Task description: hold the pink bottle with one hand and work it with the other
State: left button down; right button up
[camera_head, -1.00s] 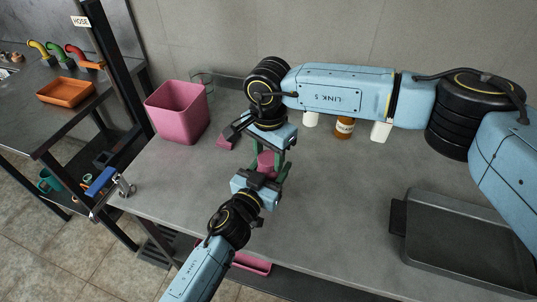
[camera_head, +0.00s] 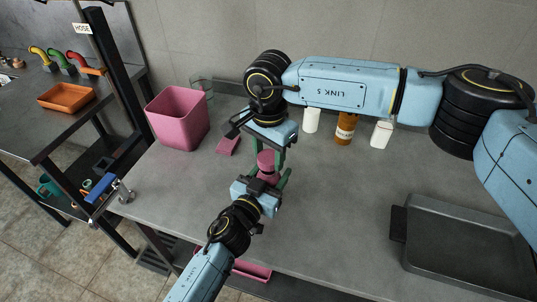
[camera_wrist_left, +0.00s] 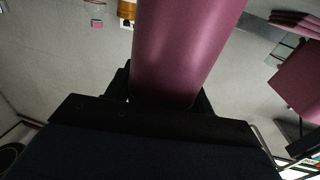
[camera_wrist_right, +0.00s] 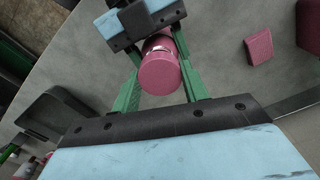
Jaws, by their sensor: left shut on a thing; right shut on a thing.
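The pink bottle (camera_head: 267,159) is held upright over the grey table, between both my grippers. My left gripper (camera_head: 268,184) is shut on its lower body from the near side. In the left wrist view the bottle (camera_wrist_left: 185,50) fills the middle. My right gripper (camera_head: 268,152) reaches down from above and is shut on the bottle's round pink top. In the right wrist view this top (camera_wrist_right: 159,74) sits between the green fingers, with my left gripper (camera_wrist_right: 143,18) just beyond. The fingers hide part of the bottle.
A pink bin (camera_head: 177,120) and a pink sponge (camera_head: 228,145) are to the left. Behind stand a white container (camera_head: 311,120), an amber bottle (camera_head: 345,128) and another white container (camera_head: 381,134). A dark tray (camera_head: 470,250) lies at right. The middle right tabletop (camera_head: 345,190) is clear.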

aim_at(269, 156)
notch_tip(269, 156, up, 3)
jog(key=shift+r, duration=0.15)
pick_arm(q)
jog(key=shift+c, duration=2.3)
grip_release()
